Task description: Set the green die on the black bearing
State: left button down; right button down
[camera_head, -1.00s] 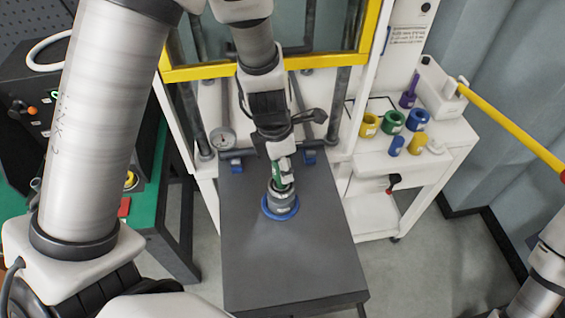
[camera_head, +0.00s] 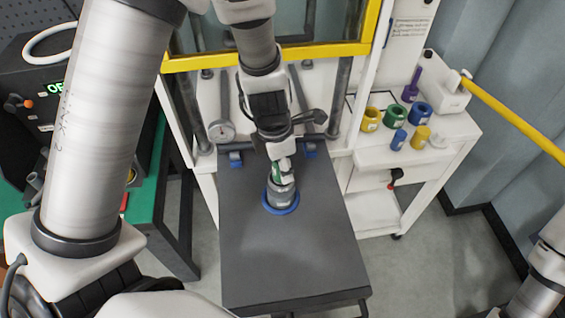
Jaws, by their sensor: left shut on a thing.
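My left gripper (camera_head: 282,172) points down over the dark grey table and is shut on a small green piece (camera_head: 277,172), mostly hidden by the fingers, so its shape cannot be told. Right below it, a grey cylinder (camera_head: 281,191) stands upright inside a blue ring (camera_head: 281,208) on the table. The green piece is at or just above the cylinder's top; I cannot tell if they touch. A separate green ring-shaped part (camera_head: 394,116) stands on the white cart. I cannot make out a black bearing for certain. My right gripper is out of view.
The dark table (camera_head: 290,260) is clear in front of the blue ring. A yellow-framed press (camera_head: 265,56) stands behind it. The white cart (camera_head: 440,150) at right holds several coloured parts. A green bench (camera_head: 145,215) is at left.

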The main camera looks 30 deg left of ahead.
pick_arm(q)
jog(key=shift+p, duration=0.3)
jog(key=shift+f, duration=0.35)
dwell(0.6)
jog(key=c, duration=0.9)
grip_release()
jog(key=shift+c, duration=0.2)
jog(key=o, duration=0.6)
jog(key=shift+c, duration=0.2)
